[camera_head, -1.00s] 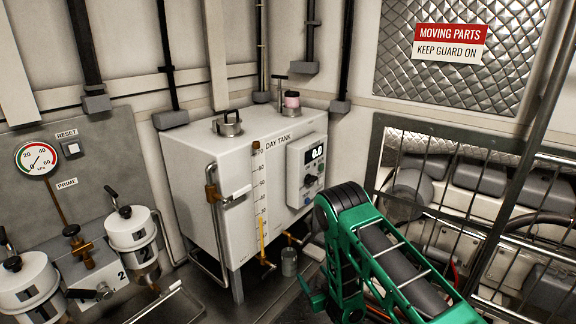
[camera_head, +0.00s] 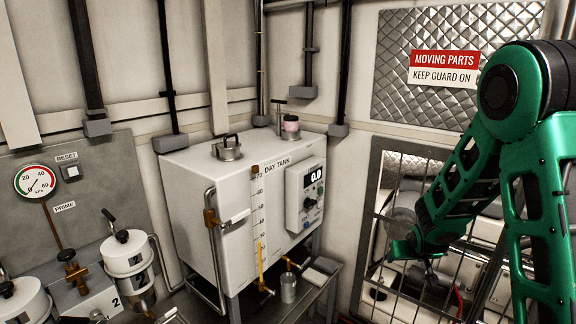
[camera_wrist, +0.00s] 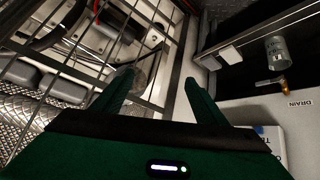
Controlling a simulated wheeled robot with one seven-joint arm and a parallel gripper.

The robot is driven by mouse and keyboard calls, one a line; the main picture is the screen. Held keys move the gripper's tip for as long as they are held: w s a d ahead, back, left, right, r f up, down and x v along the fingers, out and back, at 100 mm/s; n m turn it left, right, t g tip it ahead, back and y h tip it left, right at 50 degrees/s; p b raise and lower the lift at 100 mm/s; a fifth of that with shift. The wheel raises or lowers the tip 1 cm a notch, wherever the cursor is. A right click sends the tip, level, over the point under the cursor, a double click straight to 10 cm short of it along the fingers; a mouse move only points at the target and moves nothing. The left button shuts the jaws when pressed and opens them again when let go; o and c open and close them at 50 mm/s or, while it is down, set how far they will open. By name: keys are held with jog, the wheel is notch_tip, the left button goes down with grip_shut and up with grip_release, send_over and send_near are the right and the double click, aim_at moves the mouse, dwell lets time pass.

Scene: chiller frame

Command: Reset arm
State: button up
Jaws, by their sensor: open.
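My green arm stands at the right of the head view, raised and folded, in front of the wire guard. My gripper (camera_head: 408,248) is at its lower end, beside the guard and to the right of the day tank. In the wrist view my gripper (camera_wrist: 155,85) shows two green fingers spread apart with nothing between them. The fingers point toward the floor area between the guard and the tank's stand.
The white day tank (camera_head: 200,180) stands on a metal stand, with a small metal cup (camera_head: 288,288) below its tap. The wire guard (camera_head: 385,290) covers machinery at the right. A gauge (camera_head: 35,182) and filter canisters (camera_head: 128,255) are at the left.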

jog(key=s+d+r+m+g, duration=0.1)
jog(key=s+d+r, duration=0.15)
jog(key=s, duration=0.45)
jog(key=s+d+r+m+g, duration=0.1)
jog(key=s+d+r+g, duration=0.1)
jog(key=s+r, duration=0.35)
jog(key=s+d+r+m+g, duration=0.1)
jog(key=s+d+r, duration=0.15)
jog(key=s, duration=0.55)
jog(key=s+a+r+m+g+y, duration=0.1)
jog(key=s+r, duration=0.1)
jog(key=s, duration=0.8)
jog(key=s+a+r+m+g+y, duration=0.1)
jog(key=s+a+g, duration=0.1)
jog(key=s, duration=0.9)
jog(key=shift+s+r+g, duration=0.2)
jog(key=shift+r+g, duration=0.1)
jog(key=shift+r, duration=0.1)
jog(key=shift+w+f, duration=0.25)
jog(key=shift+w, duration=0.4)
